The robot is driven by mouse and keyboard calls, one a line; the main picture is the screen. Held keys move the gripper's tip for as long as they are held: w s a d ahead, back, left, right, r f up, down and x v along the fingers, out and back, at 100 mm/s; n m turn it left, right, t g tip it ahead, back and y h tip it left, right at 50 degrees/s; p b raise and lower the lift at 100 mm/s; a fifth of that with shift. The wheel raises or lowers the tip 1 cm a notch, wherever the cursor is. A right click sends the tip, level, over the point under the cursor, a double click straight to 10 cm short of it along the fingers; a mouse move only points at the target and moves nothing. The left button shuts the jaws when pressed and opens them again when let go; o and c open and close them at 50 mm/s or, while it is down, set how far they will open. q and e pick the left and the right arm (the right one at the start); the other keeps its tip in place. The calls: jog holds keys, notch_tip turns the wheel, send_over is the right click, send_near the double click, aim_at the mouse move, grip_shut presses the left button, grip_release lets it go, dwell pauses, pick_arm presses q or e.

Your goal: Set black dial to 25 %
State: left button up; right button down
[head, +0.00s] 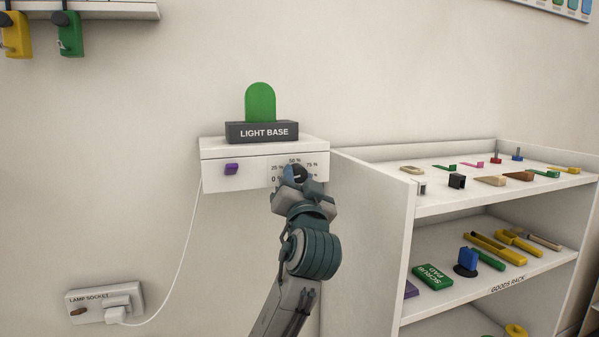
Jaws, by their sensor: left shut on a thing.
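The black dial (299,173) is on the front of a white wall box (235,149), and only a small dark part of it shows. My right gripper is not in view.
A purple switch (231,169) is left of the dial. A dark LIGHT BASE block (262,132) with a green rounded panel (260,102) stands on the box. The goods rack (373,200) stands close on the right. A cord runs to the lamp socket (104,301).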

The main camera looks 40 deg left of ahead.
pick_arm(q)
jog(key=m+h+p, duration=0.1)
jog(key=m+p, duration=0.1)
jog(key=m+h+p, duration=0.1)
jog(key=m+p, duration=0.1)
jog(key=m, duration=0.1)
jog(key=r+m+h+p, duration=0.1)
jog(key=m+p, duration=0.1)
jog(key=shift+s+a+t+p, duration=0.1)
jog(key=shift+s+t+p, duration=0.05)
jog(key=shift+t+p, duration=0.25)
jog(key=shift+f+m+h+p, duration=0.25)
jog(key=shift+m+h+p, duration=0.15)
jog(key=shift+m+p, duration=0.85)
jog(key=o, duration=1)
jog(key=shift+c, duration=0.2)
jog(key=shift+f, duration=0.1)
